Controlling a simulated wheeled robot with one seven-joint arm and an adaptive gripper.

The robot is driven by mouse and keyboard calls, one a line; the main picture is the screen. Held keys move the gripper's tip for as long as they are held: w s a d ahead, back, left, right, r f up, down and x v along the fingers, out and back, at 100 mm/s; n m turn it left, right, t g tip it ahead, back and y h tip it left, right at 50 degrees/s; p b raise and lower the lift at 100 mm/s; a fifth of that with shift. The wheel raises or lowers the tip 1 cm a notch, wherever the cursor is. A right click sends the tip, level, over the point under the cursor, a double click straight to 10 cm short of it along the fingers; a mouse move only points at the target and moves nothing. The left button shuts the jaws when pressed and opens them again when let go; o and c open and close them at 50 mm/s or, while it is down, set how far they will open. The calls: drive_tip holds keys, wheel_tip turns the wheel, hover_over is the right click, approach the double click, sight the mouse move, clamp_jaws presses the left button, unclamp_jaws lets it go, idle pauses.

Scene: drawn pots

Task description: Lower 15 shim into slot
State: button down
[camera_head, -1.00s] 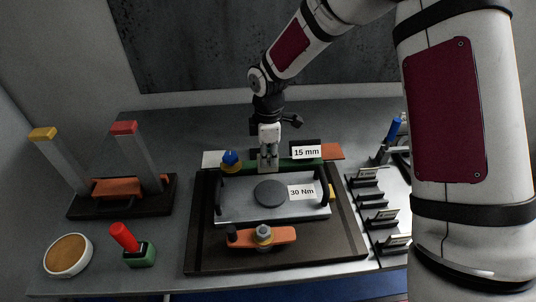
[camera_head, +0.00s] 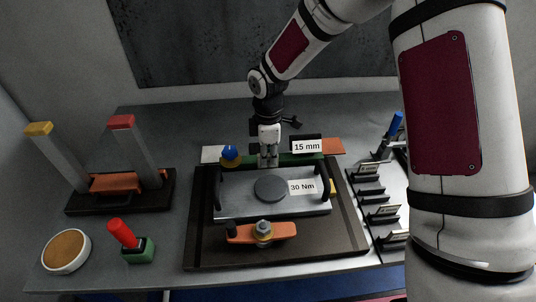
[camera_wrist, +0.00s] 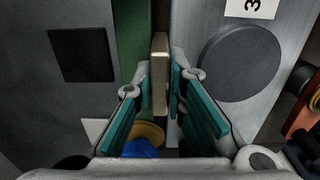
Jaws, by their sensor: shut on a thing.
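My gripper (camera_head: 268,163) is at the far edge of the grey metal plate (camera_head: 240,208). In the wrist view, its teal-lined fingers (camera_wrist: 160,95) are shut on a thin, pale metal shim (camera_wrist: 159,72). The shim stands on edge between a green strip (camera_wrist: 130,45) and the grey plate. A "15 mm" label (camera_head: 307,146) stands just right of my gripper. The shim's lower end and the slot are hidden, so I cannot tell how deep the shim sits.
The plate carries a dark disc (camera_head: 270,188) and a "30 Nm" label (camera_head: 302,187). An orange clamp (camera_head: 278,230) is in front, a blue knob (camera_head: 229,152) left of my gripper. A rack of dark blocks (camera_head: 382,215) stands right, a two-post stand (camera_head: 120,198) left.

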sight(268, 154)
drive_tip(key=shift+f, duration=0.2)
drive_tip(key=c, duration=1.5)
unclamp_jaws()
drive_tip(key=shift+c, duration=0.2)
wheel_tip(268, 154, up, 12)
